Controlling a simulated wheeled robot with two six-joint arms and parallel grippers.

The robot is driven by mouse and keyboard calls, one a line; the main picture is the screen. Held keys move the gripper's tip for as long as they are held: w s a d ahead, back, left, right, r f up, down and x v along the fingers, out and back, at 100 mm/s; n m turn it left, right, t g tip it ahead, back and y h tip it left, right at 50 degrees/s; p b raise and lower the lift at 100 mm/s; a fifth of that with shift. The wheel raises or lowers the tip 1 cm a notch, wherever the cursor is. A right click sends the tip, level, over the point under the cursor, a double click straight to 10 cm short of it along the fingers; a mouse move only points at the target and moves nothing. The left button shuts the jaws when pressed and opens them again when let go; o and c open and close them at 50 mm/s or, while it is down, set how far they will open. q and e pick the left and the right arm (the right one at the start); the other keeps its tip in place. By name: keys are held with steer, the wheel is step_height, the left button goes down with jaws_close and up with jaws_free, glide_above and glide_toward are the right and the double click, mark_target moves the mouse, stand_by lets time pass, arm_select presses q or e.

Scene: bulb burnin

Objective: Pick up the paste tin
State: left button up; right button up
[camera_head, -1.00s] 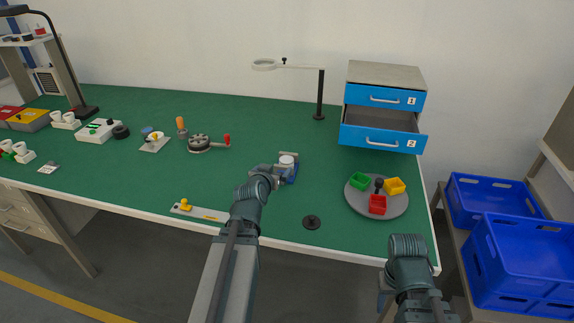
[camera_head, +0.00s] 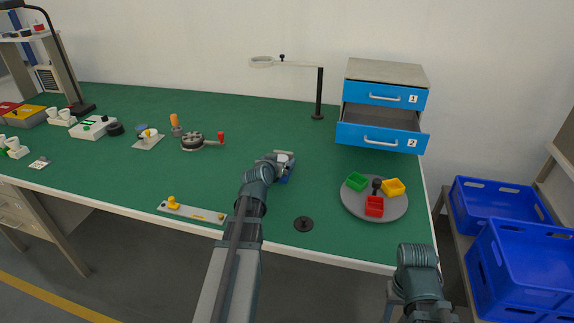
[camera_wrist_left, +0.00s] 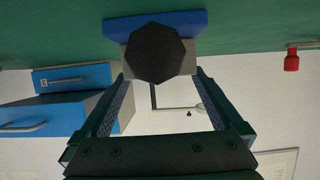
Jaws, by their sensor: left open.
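My left gripper (camera_head: 274,162) is open in the head view, low over the middle of the bench. At its fingers is a small piece with a pale round top (camera_head: 284,158) and a blue base (camera_head: 288,175), partly hidden by the gripper. In the left wrist view, a dark eight-sided end (camera_wrist_left: 155,53) shows before a grey block (camera_wrist_left: 188,58) and a blue plate (camera_wrist_left: 190,22), ahead of and between the spread fingers (camera_wrist_left: 157,108). I cannot tell for sure which piece is the paste tin.
A round grey tray (camera_head: 356,207) with green, red and yellow bins stands right. A blue drawer unit (camera_head: 385,93) with its lower drawer open is behind. A magnifier lamp (camera_head: 319,95), a black disc (camera_head: 303,224) and a crank device (camera_head: 194,142) stand nearby.

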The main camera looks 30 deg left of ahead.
arm_select(q)
steer(key=shift+x, duration=1)
steer(key=shift+s, duration=0.15)
jaws_close()
